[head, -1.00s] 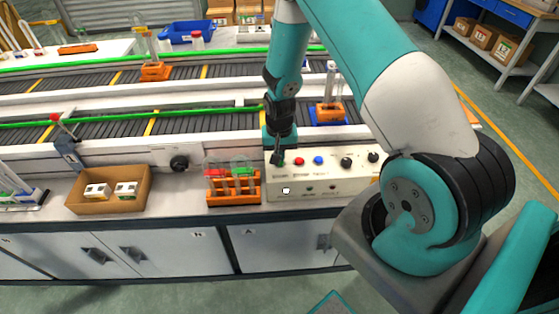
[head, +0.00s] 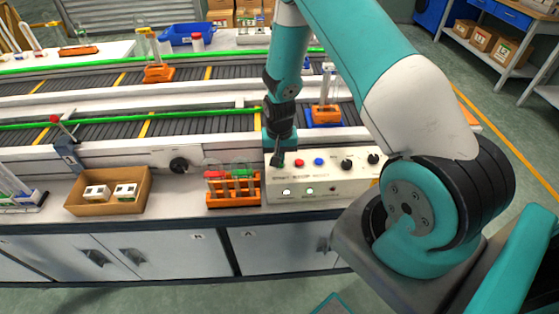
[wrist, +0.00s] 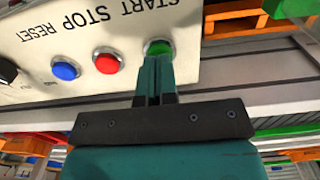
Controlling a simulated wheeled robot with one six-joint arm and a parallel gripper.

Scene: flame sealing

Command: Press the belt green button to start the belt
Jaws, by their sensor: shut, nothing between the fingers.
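The green START button (wrist: 158,46) is on the cream control panel (wrist: 30,35). In the wrist view, the shut fingertips of my gripper (wrist: 155,66) are right at the button and cover its near part. They look in contact with it, but how far it is pressed is hard to tell. In the head view my gripper (head: 277,160) points down at the left end of the panel and hides the green button. The red STOP button (wrist: 107,61) and blue RESET button (wrist: 66,70) are beside it. Two panel lamps (head: 309,191) glow white.
The belt (head: 200,122) runs behind the panel, with an orange tube holder (head: 324,115) on a blue carrier. A rack of capped tubes (head: 232,190) stands just left of the panel. A cardboard box (head: 110,205) is farther left. Black knobs (head: 346,165) are at the right.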

